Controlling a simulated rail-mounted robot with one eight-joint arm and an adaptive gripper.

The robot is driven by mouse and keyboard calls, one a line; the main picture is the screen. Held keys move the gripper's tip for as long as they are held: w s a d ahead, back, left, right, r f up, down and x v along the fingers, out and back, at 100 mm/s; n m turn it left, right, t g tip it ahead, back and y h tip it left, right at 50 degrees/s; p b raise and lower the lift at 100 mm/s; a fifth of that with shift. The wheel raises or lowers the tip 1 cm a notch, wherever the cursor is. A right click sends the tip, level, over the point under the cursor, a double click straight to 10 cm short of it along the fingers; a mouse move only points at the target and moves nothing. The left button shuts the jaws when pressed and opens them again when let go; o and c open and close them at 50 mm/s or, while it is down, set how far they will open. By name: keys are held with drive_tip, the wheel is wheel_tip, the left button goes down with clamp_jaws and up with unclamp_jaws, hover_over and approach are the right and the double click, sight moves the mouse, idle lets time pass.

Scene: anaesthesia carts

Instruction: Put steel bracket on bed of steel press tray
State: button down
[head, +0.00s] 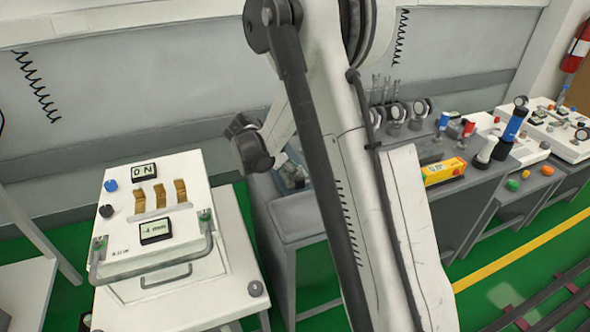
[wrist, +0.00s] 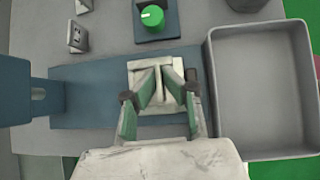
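In the wrist view two small grey metal brackets, one bracket (wrist: 77,38) and another (wrist: 84,6), lie at the upper left; which is the task's bracket I cannot tell. A blue-grey press bed (wrist: 85,100) runs across the middle, with an upright blue part at its left end. My gripper (wrist: 162,80) is over this bed, its green-sided fingers angled inward over a pale square piece (wrist: 135,72). The fingertips are close together; whether they touch or hold anything is unclear. In the head view my arm hides the gripper and most of this bench.
A deep, empty grey tray (wrist: 262,90) is right of the bed. A green knob (wrist: 152,15) on a dark block is above it. In the head view a white cart (head: 180,290) stands at left, and benches with a yellow box (head: 443,171) and bottles stand at right.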

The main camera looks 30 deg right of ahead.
drive_tip(key=c, duration=2.2)
unclamp_jaws()
drive_tip(key=shift+r, duration=0.1)
drive_tip(key=s+p+v, duration=0.1)
drive_tip(key=p+v, duration=0.1)
drive_tip(key=v, duration=0.9)
drive_tip(key=s+a+r+m+t+y, duration=0.4)
drive_tip(key=s+r+m, duration=0.3)
drive_tip(key=s+r, duration=0.4)
drive_tip(key=s+a+m+t+y, duration=0.2)
drive_tip(key=s+a+m, duration=0.1)
drive_tip(key=s, duration=0.5)
drive_tip(key=s+a+m+t+y, duration=0.1)
drive_tip(key=s+a+m+y, duration=0.1)
drive_tip(key=s+a+m, duration=0.2)
drive_tip(key=shift+s+a+m+t, duration=0.2)
drive_tip(key=shift+s+m+t, duration=0.2)
drive_tip(key=shift+s+m, duration=1.2)
drive_tip(key=shift+s+n, duration=0.35)
drive_tip(key=shift+n, duration=0.05)
